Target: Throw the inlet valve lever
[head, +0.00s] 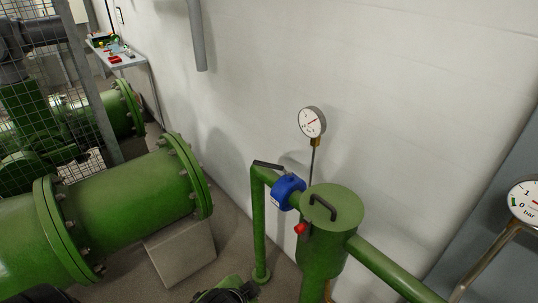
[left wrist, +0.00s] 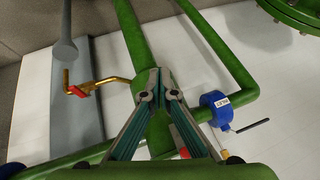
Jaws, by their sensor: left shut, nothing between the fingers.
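The blue valve body (head: 288,191) sits on the green pipe beside the green vessel in the head view. Its dark lever (head: 268,165) points left, over the top of the pipe bend. In the left wrist view the blue valve (left wrist: 216,106) carries a small white label, too small to read. Its black lever (left wrist: 252,126) sticks out to the right. My left gripper (left wrist: 160,78) is shut and empty in the left wrist view, to the left of the valve and apart from the lever. I cannot make out either gripper in the head view.
The green lidded vessel (head: 325,245) has a dark handle on top and a red knob (head: 300,229) on its side. A round gauge (head: 312,122) rises on a thin stem behind it. A brass tap (left wrist: 112,79) with a red handle shows in the left wrist view. Large flanged pipes (head: 135,210) stand left.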

